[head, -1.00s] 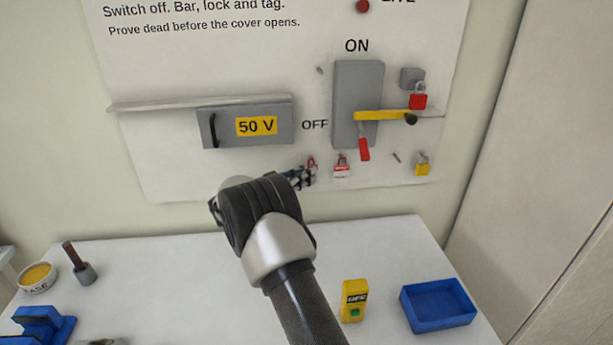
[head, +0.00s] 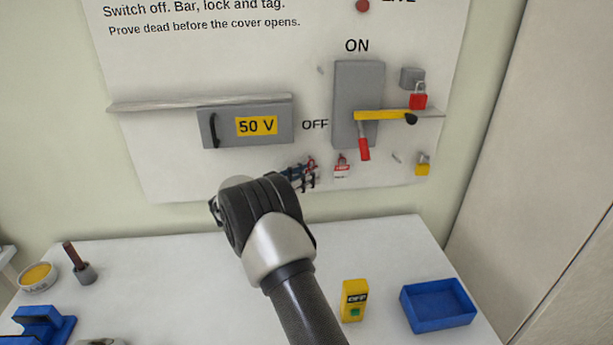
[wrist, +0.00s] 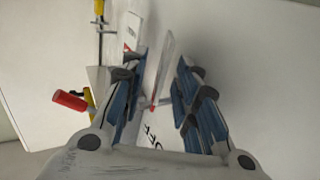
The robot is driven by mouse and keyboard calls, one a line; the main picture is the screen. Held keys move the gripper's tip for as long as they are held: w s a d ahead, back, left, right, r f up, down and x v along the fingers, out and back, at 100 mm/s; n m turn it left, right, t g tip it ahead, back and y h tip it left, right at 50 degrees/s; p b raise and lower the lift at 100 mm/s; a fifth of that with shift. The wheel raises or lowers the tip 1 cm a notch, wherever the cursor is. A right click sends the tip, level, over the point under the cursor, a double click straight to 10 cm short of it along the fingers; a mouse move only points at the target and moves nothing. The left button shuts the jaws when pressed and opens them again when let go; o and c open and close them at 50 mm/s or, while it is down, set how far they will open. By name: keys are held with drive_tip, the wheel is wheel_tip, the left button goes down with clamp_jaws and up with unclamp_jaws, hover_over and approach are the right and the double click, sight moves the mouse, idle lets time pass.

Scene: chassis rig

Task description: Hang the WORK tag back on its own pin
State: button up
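My gripper (head: 304,174) is at the bottom of the wall panel, left of a red-and-white tag (head: 342,169) that hangs there. Its blue-padded fingers (wrist: 163,62) are apart in the wrist view. A thin white tag (wrist: 164,58), seen almost edge-on, stands between them with a gap on each side. A small red piece (wrist: 153,104) shows below it. In the head view a bit of red (head: 311,163) shows at the fingertips. The lettering on the tag between the fingers is not readable, and its pin is not clearly visible.
Right of the gripper are the switch box (head: 344,85) with its red handle (head: 364,147), a yellow bar (head: 382,115), a red padlock (head: 418,100) and a yellow padlock (head: 422,167). Below, the table holds a yellow tester (head: 354,302) and a blue tray (head: 409,310).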

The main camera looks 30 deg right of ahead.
drive_tip(key=a, duration=1.2)
drive_tip(key=shift+s, duration=0.45)
